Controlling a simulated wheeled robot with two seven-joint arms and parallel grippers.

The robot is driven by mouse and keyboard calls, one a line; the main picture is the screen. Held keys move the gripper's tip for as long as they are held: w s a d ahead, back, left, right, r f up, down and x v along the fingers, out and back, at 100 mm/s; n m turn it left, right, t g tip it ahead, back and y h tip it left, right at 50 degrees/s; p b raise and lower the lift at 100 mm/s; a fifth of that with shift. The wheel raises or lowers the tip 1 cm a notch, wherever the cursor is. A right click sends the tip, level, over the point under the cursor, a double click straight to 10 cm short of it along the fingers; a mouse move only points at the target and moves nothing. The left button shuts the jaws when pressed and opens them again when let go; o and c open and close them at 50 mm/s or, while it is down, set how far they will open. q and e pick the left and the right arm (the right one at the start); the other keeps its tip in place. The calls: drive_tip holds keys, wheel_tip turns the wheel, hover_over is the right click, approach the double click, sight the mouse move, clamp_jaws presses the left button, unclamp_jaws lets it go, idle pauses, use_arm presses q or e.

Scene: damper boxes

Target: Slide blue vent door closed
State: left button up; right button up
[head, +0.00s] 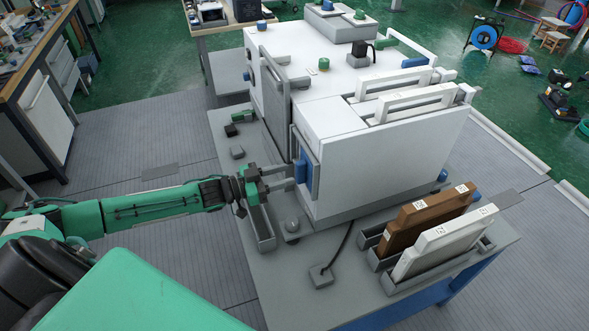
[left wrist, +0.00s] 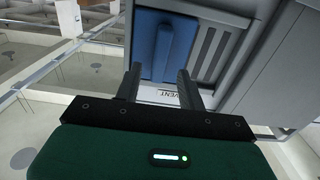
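The blue vent door (head: 301,168) sits in a grey frame on the near left face of the white box (head: 375,160). In the left wrist view the blue door (left wrist: 158,45) has a raised blue bar and covers the left part of the opening. Dark vent slots (left wrist: 207,48) show uncovered to its right, and a VENT label (left wrist: 177,93) is below. My left gripper (head: 288,177) points at the door from the left. Its two fingers (left wrist: 160,82) are spread apart with nothing visibly held between them; whether they touch the door I cannot tell. My right gripper is not in view.
A tall grey panel (head: 276,110) stands just behind the door on the box's left side. A grey tray (head: 261,228) lies beneath my gripper. Brown (head: 425,218) and white (head: 445,243) panels stand in holders on the table's right. A cable runs to a small grey block (head: 321,276).

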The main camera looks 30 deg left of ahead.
sight(296, 172)
use_arm(q)
drive_tip(key=shift+p+x, duration=0.45)
drive_tip(key=shift+x, duration=1.5)
clamp_jaws()
